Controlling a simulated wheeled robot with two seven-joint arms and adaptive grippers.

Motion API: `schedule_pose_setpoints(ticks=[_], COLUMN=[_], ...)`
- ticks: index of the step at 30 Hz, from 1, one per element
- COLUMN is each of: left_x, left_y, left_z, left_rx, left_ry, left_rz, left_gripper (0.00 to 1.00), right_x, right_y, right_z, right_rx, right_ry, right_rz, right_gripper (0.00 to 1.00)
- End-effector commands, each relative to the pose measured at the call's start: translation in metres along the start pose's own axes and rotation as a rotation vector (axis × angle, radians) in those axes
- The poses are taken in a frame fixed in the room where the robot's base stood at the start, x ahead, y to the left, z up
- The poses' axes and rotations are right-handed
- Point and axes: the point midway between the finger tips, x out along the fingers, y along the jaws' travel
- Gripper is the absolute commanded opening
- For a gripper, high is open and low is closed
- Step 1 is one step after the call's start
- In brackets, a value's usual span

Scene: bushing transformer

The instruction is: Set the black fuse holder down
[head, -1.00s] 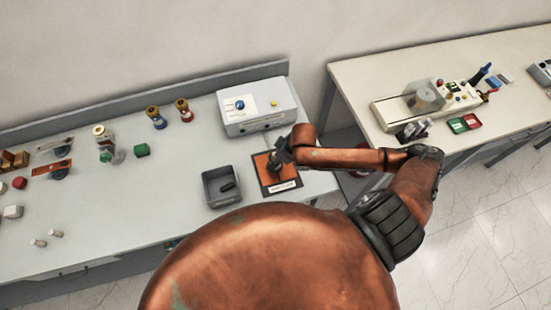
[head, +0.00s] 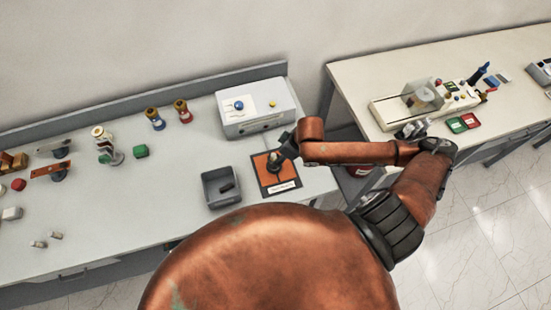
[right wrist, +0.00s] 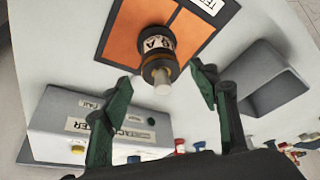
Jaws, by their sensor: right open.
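The black fuse holder (right wrist: 158,62), a short cylinder with a white label band and a pale tip, stands on an orange mat (right wrist: 192,38) with a black border in the right wrist view. My right gripper (right wrist: 164,84) is open, with one green-grey finger on each side of the holder's near end and visible gaps to it. In the head view the gripper (head: 285,151) is over the mat (head: 284,182), and the holder (head: 273,167) is a small dark shape partly hidden beneath it. My left gripper is not in view.
A grey open bin (head: 209,200) with a dark piece in it stands left of the mat. A white tester box (head: 256,120) stands behind it. Several small parts lie further left. Another bench (head: 360,85) stands right, across a gap.

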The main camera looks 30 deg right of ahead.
Motion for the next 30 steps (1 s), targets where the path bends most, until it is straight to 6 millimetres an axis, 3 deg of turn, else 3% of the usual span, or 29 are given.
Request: schedule_pose_setpoints(ticks=[6, 12, 30], left_x=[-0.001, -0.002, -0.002], left_y=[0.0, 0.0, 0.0], left_z=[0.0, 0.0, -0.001], left_rx=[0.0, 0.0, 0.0], left_ry=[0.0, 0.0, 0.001], left_rz=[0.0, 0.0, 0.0], left_gripper=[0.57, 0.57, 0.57], right_x=[-0.045, -0.066, -0.07], right_y=[0.0, 0.0, -0.001], right_z=[0.001, 0.0, 0.0], right_rx=[-0.003, 0.001, 0.001], right_ry=[-0.002, -0.001, -0.001], right_rz=[0.002, 0.001, -0.001], right_gripper=[0.55, 0.55, 0.55])
